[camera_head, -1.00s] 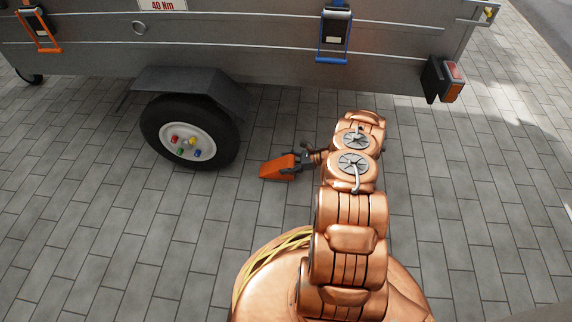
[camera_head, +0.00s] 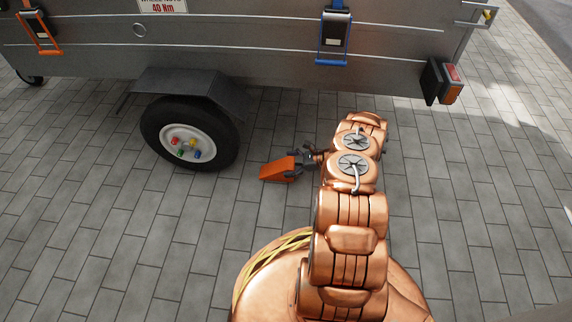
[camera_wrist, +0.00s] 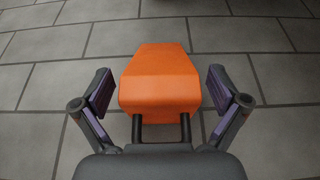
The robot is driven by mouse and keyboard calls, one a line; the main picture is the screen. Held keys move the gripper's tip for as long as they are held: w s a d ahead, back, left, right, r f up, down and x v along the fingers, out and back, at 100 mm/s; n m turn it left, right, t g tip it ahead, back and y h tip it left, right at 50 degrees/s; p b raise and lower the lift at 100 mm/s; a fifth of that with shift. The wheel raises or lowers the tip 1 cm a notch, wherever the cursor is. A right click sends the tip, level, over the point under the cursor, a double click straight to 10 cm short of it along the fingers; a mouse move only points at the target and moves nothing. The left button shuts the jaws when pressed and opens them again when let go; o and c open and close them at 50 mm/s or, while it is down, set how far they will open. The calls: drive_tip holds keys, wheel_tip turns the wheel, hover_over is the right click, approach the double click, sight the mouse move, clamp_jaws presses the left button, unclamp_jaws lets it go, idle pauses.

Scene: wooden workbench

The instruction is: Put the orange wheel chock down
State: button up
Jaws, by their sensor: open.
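The orange wheel chock (camera_head: 280,169) lies on the grey paving, to the right of the trailer's wheel (camera_head: 190,133) and apart from it. In the wrist view the chock (camera_wrist: 160,78) sits between the two fingers, with a visible gap on each side. A dark handle (camera_wrist: 160,128) extends from the chock toward my palm. My gripper (camera_head: 302,163) is open around the chock, and its fingers (camera_wrist: 160,92) stand clear of the orange body. The chock's underside is hidden.
The grey trailer (camera_head: 230,50) stands behind, with a dark fender (camera_head: 190,82) over the wheel. A blue latch strap (camera_head: 334,38) and a tail light (camera_head: 452,92) are on its side. Bare paving (camera_head: 100,250) lies at the left and front.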

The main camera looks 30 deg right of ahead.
drive_tip(key=p+v, duration=0.3)
drive_tip(key=v, duration=0.7)
drive_tip(key=shift+s+d+r, duration=0.2)
drive_tip(key=shift+s+d, duration=0.05)
